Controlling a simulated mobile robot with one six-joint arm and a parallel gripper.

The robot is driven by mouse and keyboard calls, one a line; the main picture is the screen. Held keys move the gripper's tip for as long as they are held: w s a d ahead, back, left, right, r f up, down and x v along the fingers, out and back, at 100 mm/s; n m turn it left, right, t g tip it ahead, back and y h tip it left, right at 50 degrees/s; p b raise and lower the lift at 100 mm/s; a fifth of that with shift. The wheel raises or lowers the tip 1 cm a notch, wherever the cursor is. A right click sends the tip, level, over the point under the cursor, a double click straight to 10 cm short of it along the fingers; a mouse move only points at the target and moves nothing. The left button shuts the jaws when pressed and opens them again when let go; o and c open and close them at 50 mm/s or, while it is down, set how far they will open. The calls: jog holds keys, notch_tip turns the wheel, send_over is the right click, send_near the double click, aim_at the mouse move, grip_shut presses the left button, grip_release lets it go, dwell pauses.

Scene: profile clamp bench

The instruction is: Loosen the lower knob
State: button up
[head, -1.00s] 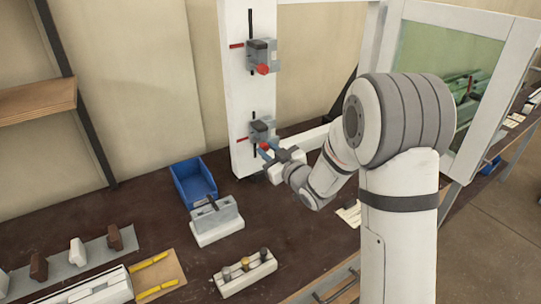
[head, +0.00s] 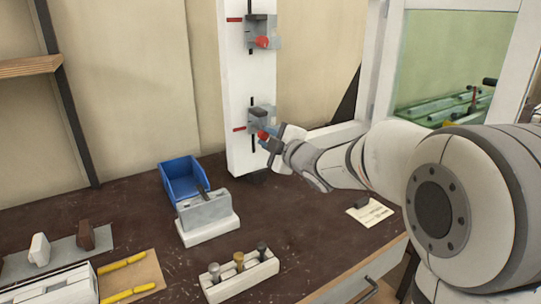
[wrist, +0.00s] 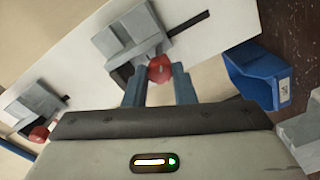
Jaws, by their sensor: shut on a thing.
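The lower clamp (head: 260,117) is a grey block on a white upright post, with a red knob (head: 263,135) on its front. My gripper (head: 268,141) reaches it from the lower right and is shut on this lower knob. In the wrist view, the red lower knob (wrist: 160,68) sits between my two blue fingers (wrist: 160,78), below the grey clamp block (wrist: 138,38). The fingers hide the knob's sides. The upper clamp (head: 261,24), with its own red knob (head: 263,43), is higher on the post and free of my gripper.
A blue bin (head: 182,184) and a grey block on a white base (head: 207,222) stand left of the post. A white holder (head: 240,279) with several pegs is nearer. A paper note (head: 370,212) lies to the right. Dark bench top is bare below the gripper.

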jog(key=n+b, duration=0.4)
jog(key=b, duration=0.1)
jog(key=n+b, duration=0.2)
jog(key=shift+f, duration=0.25)
jog(key=n+b, duration=0.3)
jog(key=n, duration=0.1)
jog(key=shift+r+b, duration=0.15)
jog(key=shift+b, duration=0.25)
jog(key=o, duration=1)
jog(key=shift+w, duration=0.1)
jog(key=p+v, duration=0.1)
jog(key=v, duration=0.6)
jog(key=shift+s, duration=0.45)
jog(key=shift+d, duration=0.1)
